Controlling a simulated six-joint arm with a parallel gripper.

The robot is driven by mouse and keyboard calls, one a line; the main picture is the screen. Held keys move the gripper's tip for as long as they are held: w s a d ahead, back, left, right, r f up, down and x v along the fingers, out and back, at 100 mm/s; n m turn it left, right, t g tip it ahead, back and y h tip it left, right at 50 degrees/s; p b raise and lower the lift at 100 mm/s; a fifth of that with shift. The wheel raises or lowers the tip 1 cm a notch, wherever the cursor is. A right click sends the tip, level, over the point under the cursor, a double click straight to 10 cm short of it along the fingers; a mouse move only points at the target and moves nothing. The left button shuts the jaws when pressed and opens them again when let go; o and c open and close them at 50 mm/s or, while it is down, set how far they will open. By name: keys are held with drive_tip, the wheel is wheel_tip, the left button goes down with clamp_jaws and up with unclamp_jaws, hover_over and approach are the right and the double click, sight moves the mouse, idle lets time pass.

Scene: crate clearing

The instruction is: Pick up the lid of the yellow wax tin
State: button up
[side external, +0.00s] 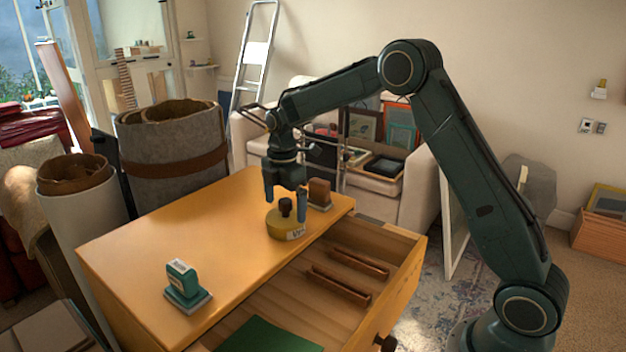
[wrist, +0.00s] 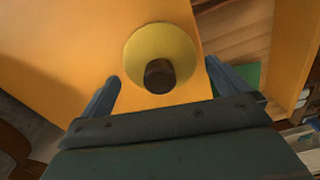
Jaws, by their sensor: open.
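The yellow wax tin (side external: 285,227) stands upright on the orange-yellow cabinet top, near the edge beside the open drawer. Its lid has a dark knob (side external: 286,205) and a pale label shows on its side. In the wrist view the round yellow lid (wrist: 146,45) and its dark knob (wrist: 159,76) lie ahead of my gripper. My gripper (side external: 286,195) is open, with its blue fingers pointing down above the tin and the knob between them in the side view. In the wrist view the fingers (wrist: 162,82) are spread wide on either side of the knob, apart from it.
A brown block on a grey base (side external: 319,193) stands close behind the tin. A green stamp-like object (side external: 183,281) sits at the cabinet's front left. The open drawer (side external: 408,262) holds wooden pieces and a green sheet. The left of the cabinet top (side external: 170,225) is clear.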

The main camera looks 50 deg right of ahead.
drive_tip(key=shift+f, duration=1.1)
drive_tip(key=c, duration=0.7)
